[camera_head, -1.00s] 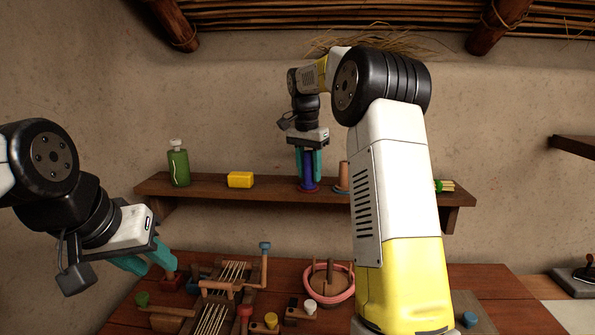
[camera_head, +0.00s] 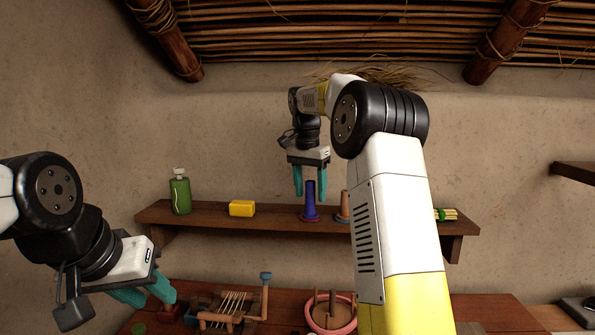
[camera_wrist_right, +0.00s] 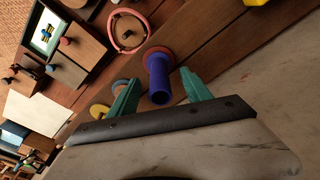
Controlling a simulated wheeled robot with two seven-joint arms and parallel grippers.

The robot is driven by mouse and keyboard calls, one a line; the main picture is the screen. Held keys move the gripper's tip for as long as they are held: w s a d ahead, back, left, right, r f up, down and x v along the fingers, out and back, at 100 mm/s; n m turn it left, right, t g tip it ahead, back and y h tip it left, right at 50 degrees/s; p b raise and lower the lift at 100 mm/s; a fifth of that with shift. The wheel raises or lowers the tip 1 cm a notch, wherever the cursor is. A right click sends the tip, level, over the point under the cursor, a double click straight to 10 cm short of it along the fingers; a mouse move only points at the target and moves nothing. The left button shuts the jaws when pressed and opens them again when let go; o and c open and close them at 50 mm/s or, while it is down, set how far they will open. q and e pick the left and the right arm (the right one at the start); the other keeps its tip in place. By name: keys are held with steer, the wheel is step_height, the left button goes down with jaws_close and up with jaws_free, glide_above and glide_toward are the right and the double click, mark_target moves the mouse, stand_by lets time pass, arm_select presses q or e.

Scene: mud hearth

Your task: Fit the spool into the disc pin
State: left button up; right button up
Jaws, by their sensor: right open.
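The spool (camera_head: 310,203), a blue-purple post on a wide red base, stands upright on the wall shelf. In the right wrist view the spool (camera_wrist_right: 159,80) lies between and beyond the fingertips. My right gripper (camera_head: 311,195) is open and empty, its teal fingers apart above the spool's base, near its upper part. The disc pin seems to be the round brown disc (camera_head: 322,322) with upright pins and a pink ring on the table below; it also shows in the right wrist view (camera_wrist_right: 128,30). My left gripper (camera_head: 156,299) is open and empty at the lower left.
The shelf (camera_head: 270,217) also holds a green bottle (camera_head: 180,195), a yellow block (camera_head: 241,208) and a terracotta cone (camera_head: 344,207) close right of the spool. The table carries a wooden frame with strings (camera_head: 232,303). My right arm hides part of the shelf and table.

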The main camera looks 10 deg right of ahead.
steer(key=r, duration=0.6)
steer(key=s+r, duration=0.1)
steer(key=r, duration=0.2)
steer(key=shift+a+r, duration=0.15)
steer(key=shift+a, duration=0.25)
steer(key=s+a+f+n+t+y, duration=0.1)
steer(key=s+f+n+t, duration=0.2)
steer(key=s, duration=0.9)
steer(key=s+a+f+n+t+y, duration=0.15)
steer(key=s+n, duration=0.35)
steer(key=s, duration=0.6)
steer(key=s+a+f+n, duration=0.1)
steer(key=s+f, duration=0.8)
steer(key=shift+a+n+t+y, duration=0.25)
steer(key=shift+n+t+y, duration=0.1)
steer(key=shift+n, duration=0.05)
